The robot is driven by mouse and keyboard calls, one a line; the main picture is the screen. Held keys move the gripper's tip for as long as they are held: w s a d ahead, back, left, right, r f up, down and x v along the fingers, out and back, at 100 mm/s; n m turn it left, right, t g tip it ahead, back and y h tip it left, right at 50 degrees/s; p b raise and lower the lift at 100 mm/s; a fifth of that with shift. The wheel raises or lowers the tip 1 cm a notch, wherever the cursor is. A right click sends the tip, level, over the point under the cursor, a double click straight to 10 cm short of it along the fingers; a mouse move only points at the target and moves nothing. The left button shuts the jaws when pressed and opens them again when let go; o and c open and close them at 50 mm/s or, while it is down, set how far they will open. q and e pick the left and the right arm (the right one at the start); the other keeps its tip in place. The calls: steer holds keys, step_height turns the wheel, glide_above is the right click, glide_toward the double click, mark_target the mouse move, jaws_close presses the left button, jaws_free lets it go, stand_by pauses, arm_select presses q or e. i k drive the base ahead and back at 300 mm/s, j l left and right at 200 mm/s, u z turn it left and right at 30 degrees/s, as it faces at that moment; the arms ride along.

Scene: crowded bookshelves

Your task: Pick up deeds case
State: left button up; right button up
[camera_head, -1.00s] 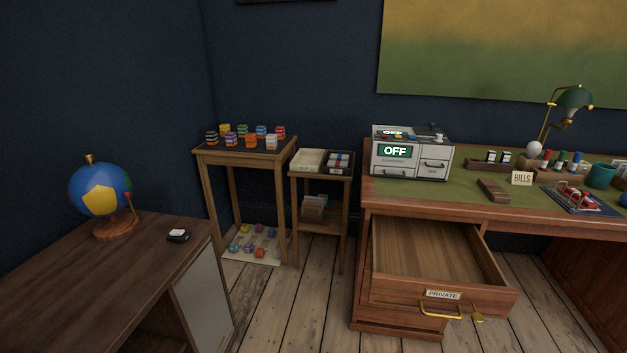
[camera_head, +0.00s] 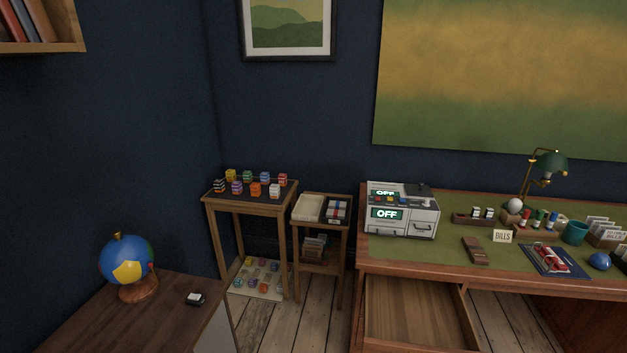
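I cannot pick out with certainty anything that is a deeds case. The open drawer (camera_head: 415,312) of the green-topped desk (camera_head: 440,259) shows a bare wooden inside. A brown flat block (camera_head: 475,250) lies on the desk, left of a dark blue folder-like item (camera_head: 555,260) with red rolls on it. Neither of my grippers shows in the head view.
A grey machine reading OFF (camera_head: 402,210) stands on the desk's left end. Two small wooden stands (camera_head: 250,208) (camera_head: 320,228) are left of the desk. A globe (camera_head: 127,262) stands on a dark cabinet (camera_head: 150,325) at lower left.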

mark_target(477, 253)
steer(key=z, duration=1.15)
